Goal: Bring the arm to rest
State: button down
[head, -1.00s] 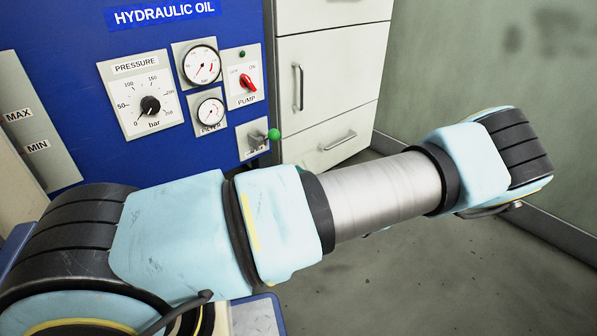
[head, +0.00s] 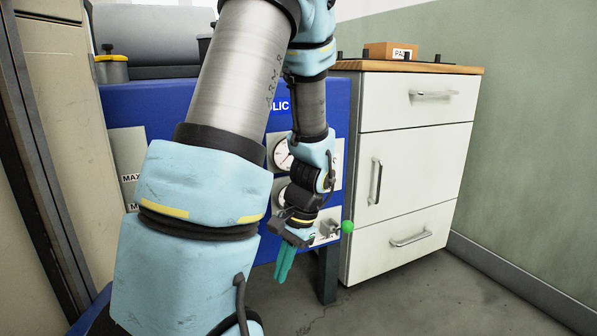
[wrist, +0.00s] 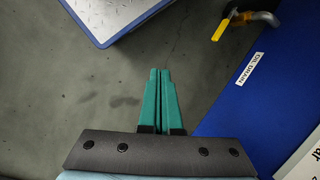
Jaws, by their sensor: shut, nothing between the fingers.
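My gripper (head: 285,260) hangs at the end of my folded arm in the head view, its teal fingers pointing down in front of the blue hydraulic unit (head: 180,110). In the wrist view the two teal fingers (wrist: 160,85) lie side by side, shut, with nothing between them. The green-knobbed lever (head: 347,227) shows just right of the gripper in the head view. My arm hides most of the unit's panel, including the pressure dial; a gauge (head: 283,155) shows partly beside it.
A white drawer cabinet (head: 420,100) with a wooden top stands right of the unit, with a small box (head: 390,50) on it. In the wrist view a yellow-handled valve (wrist: 225,25) and a blue-edged platform (wrist: 115,15) are near. Grey floor (head: 400,290) is open at front right.

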jog(key=s+a+r+n+t+h+p, duration=0.1)
jog(key=r+n+p, duration=0.2)
jog(key=r+p, duration=1.6)
jog(key=s+a+r+n+t+h+p, duration=0.1)
jog(key=a+r+n+h+p, duration=0.1)
jog(key=r+p, duration=1.7)
notch_tip(320, 180, up, 8)
jog(key=shift+f+n+t, duration=0.25)
jog(key=shift+n+t, duration=0.05)
jog(key=shift+n, duration=0.4)
jog(key=shift+a, duration=0.1)
